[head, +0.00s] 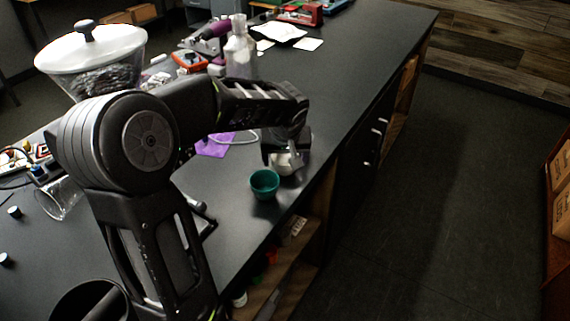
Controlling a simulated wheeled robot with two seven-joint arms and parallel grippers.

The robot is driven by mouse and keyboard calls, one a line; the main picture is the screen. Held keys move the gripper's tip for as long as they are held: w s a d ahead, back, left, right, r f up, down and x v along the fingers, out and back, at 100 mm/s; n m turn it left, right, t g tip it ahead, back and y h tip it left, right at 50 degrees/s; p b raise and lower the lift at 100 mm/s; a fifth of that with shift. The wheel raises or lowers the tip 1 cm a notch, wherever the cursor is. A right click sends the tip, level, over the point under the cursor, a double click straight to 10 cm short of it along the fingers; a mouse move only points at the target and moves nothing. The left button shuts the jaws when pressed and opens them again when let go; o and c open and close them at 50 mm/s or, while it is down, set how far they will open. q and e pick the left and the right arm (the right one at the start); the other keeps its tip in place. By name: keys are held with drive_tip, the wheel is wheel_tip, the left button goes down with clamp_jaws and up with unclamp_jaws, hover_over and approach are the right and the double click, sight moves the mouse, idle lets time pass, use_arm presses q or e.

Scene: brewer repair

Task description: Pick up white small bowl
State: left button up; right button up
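A small white bowl (286,167) sits near the right edge of the black counter (222,255), partly hidden by my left gripper. My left gripper (284,158) points down directly over the bowl, and its fingertips overlap the bowl in this view. I cannot tell whether the fingers are open or shut, or whether they touch it. My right gripper is not in view.
A teal cup (264,184) stands just in front of the bowl. A purple cloth (214,146), a clear bottle (240,48) and a white-lidded jar (92,58) are farther back. A clear glass (62,198) lies at left. The counter's right edge is close to the bowl.

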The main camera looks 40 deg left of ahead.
use_arm(q)
drive_tip(key=c, duration=1.2)
drive_tip(key=shift+o, duration=0.2)
drive_tip(key=shift+r, duration=0.1)
wheel_tip(320, 180, up, 10)
drive_tip(key=shift+b, duration=0.4)
